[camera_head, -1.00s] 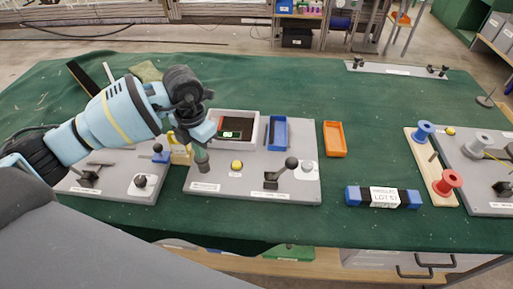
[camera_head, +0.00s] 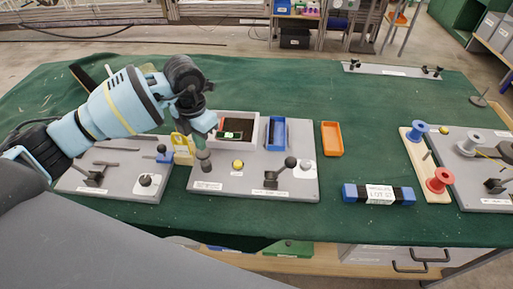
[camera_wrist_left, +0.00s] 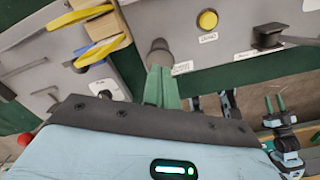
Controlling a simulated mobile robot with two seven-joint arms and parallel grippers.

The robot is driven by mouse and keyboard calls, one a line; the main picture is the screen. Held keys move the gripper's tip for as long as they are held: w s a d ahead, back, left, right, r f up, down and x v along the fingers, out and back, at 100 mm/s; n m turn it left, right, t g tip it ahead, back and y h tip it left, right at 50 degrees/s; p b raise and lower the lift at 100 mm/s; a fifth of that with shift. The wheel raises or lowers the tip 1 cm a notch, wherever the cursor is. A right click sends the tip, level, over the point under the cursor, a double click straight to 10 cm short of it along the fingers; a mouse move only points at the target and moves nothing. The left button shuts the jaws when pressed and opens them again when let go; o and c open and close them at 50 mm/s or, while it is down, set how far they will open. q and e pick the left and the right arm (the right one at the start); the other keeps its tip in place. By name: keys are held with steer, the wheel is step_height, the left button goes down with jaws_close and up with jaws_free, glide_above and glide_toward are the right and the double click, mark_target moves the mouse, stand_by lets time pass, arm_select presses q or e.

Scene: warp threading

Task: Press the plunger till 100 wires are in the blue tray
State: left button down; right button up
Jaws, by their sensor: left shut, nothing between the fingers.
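The plunger seems to be the dark upright knob (camera_head: 204,161) at the left front of the middle grey plate. It also shows in the left wrist view (camera_wrist_left: 159,47). My left gripper (camera_head: 201,143) has its green fingers shut and empty, pointing down at the knob's top. In the left wrist view the fingertips (camera_wrist_left: 161,69) are right at the knob; I cannot tell whether they touch. The blue tray (camera_head: 275,147) sits farther right on the plate, its inside dark; no wires can be counted. My right gripper (camera_wrist_left: 276,103) shows small in the left wrist view, fingers apart and empty.
A yellow button (camera_head: 238,164) and a black lever (camera_head: 290,162) are on the plate. A yellow-handled tool (camera_head: 182,147) is close left. An orange tray (camera_head: 332,138) lies right.

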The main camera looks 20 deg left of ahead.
arm_select(q)
steer(key=shift+f, duration=0.15)
arm_select(e)
steer(key=shift+f, duration=0.1)
stand_by(0.3)
